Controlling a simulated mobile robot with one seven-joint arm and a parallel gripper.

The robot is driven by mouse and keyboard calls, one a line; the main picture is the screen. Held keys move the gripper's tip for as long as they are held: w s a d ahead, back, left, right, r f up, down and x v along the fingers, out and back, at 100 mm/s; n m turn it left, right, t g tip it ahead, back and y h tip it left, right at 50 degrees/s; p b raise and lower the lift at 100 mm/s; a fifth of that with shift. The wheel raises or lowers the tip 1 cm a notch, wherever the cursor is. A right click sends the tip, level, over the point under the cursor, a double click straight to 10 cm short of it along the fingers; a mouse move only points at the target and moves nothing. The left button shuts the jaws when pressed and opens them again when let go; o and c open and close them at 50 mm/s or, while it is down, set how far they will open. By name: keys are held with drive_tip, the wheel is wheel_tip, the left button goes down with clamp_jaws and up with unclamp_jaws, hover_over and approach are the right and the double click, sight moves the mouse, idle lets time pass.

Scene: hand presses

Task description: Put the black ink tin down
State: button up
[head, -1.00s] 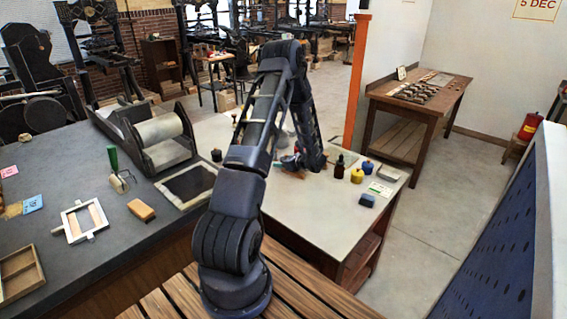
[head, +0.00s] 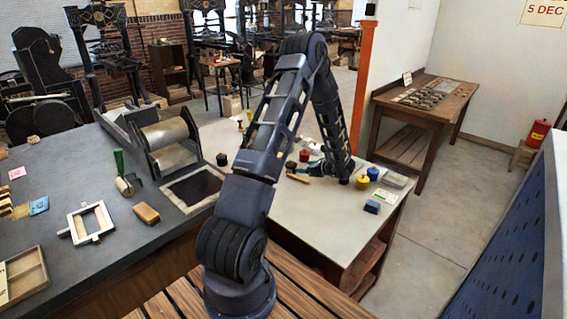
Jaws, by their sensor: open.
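My gripper (head: 318,170) is open, low over the pale tabletop, at the end of my bent-down arm. Another black pot (head: 221,159) stands farther left by the roller press.
A yellow pot (head: 362,183), a blue pot (head: 373,174) and a blue block (head: 372,207) stand right of my gripper. The pale table's front (head: 320,225) is clear.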

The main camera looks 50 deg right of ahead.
drive_tip(key=w+a+r+n+g+y, duration=0.2)
drive_tip(key=w+a+r+n+y, duration=0.4)
drive_tip(key=w+a+r, duration=0.7)
drive_tip(key=w+a+r+n+g+y, duration=0.1)
drive_tip(key=w+a+r+n+g, duration=0.3)
drive_tip(key=a, duration=0.6)
drive_tip(key=s+a+r+n+g+y, duration=0.1)
drive_tip(key=a+r+n, duration=0.55)
drive_tip(key=a, duration=0.45)
drive_tip(key=s+a+r+n+g+h, duration=0.1)
drive_tip(key=s+a+r+n+h, duration=0.1)
drive_tip(key=s+a+n, duration=0.3)
drive_tip(key=s+a+r+n+h, duration=0.3)
drive_tip(key=s+a+r+n, duration=0.2)
drive_tip(key=a, duration=0.6)
drive_tip(key=s+a+r+n+g+h, duration=0.1)
drive_tip(key=s+a+r+n, duration=0.3)
drive_tip(key=a+n, duration=0.4)
drive_tip(key=shift+s+a+g+h, duration=0.3)
drive_tip(key=shift+s+a+h, duration=0.3)
drive_tip(key=shift+s+h, duration=0.25)
drive_tip(key=shift+o, duration=0.4)
drive_tip(key=shift+s+a+r+n, duration=0.15)
drive_tip(key=shift+s+r+n, duration=0.1)
drive_tip(key=shift+s+n, duration=0.4)
drive_tip(key=shift+w, duration=0.15)
